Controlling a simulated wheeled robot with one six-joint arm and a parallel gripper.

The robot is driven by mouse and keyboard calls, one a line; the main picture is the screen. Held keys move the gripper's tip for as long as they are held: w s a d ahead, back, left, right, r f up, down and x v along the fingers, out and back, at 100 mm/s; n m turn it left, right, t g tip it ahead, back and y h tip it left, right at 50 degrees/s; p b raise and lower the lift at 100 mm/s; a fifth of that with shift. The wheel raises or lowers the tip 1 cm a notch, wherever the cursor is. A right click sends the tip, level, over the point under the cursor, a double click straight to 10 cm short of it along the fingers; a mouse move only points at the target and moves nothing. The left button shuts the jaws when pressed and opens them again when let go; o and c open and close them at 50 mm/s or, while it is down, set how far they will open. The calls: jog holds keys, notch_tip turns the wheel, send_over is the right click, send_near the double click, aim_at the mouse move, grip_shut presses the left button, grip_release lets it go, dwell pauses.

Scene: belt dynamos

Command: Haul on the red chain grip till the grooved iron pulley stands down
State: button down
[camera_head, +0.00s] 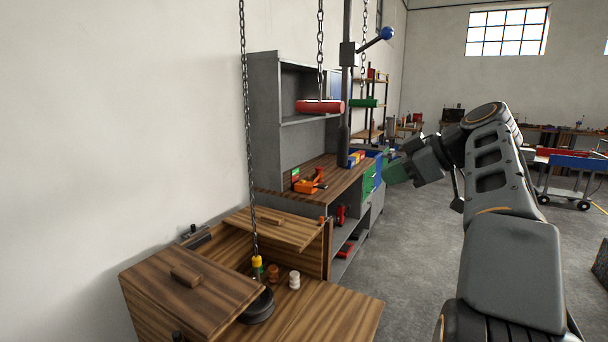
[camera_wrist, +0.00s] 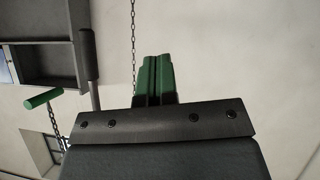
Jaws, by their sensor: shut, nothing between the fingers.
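The red chain grip (camera_head: 320,106) is a level bar hanging on a chain in front of the grey shelf unit. A dark round piece (camera_head: 258,306), which looks like the grooved iron pulley, sits low in the wooden chest, partly hidden by a lid.
A green chain grip (camera_head: 368,103) hangs just right of the red one; it also shows in the wrist view (camera_wrist: 43,98). A grey post with a blue-knobbed lever (camera_head: 387,33) stands between them. A workbench (camera_head: 325,172) with tools lies below. The floor (camera_head: 400,250) beside it is clear.

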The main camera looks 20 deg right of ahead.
notch_tip(320, 180, up, 25)
jog(key=p, duration=2)
jog(key=shift+w+a+p, duration=0.25)
jog(key=shift+w+p, duration=0.05)
jog(key=shift+w, duration=0.05)
jog(key=d+f+p+x, duration=0.1)
jog(key=f+p+x, duration=0.1)
jog(key=x, duration=1)
jog(key=shift+f, duration=0.45)
jog(key=shift+s+d, duration=0.1)
